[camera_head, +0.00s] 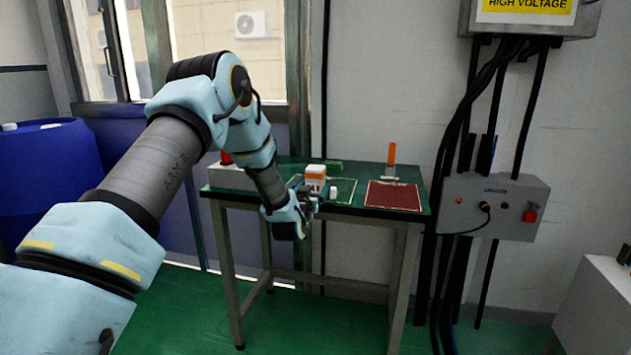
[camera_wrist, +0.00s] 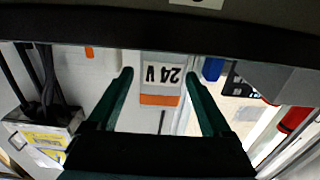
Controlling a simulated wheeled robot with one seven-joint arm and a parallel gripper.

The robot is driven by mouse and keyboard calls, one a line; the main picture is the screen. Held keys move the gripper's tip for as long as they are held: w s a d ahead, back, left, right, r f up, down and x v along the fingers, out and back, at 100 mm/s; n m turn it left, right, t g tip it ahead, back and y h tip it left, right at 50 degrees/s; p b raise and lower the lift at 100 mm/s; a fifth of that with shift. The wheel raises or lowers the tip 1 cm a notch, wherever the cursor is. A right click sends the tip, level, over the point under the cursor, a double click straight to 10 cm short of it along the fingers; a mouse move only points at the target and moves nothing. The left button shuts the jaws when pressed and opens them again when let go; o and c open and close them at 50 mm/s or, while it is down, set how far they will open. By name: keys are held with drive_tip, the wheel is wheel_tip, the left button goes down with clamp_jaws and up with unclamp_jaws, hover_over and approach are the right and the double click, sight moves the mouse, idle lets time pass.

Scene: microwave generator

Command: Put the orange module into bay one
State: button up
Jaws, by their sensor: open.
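A block with an orange band and white parts (camera_head: 315,172) stands on the green table, just behind my gripper (camera_head: 306,203); it looks like the orange module. In the wrist view its white face, with an upside-down "24 V" label and an orange band (camera_wrist: 160,99), shows between my two dark green fingers (camera_wrist: 158,78). The fingers are open, one on each side of it; I cannot tell whether they touch it. No bay marked one can be made out.
The table (camera_head: 360,209) also bears a dark red mat (camera_head: 393,196) at right, an upright orange piece (camera_head: 391,154) behind it, a small white piece (camera_head: 333,192), a green piece (camera_head: 333,165) and a grey box (camera_head: 231,178) at left. A wall control box (camera_head: 492,206) hangs at right.

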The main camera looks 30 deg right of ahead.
sight(313, 185)
drive_tip(key=p+x, duration=0.1)
drive_tip(key=x, duration=0.3)
drive_tip(key=shift+w+r, duration=0.1)
drive_tip(key=shift+w, duration=0.1)
clamp_jaws()
idle(0.5)
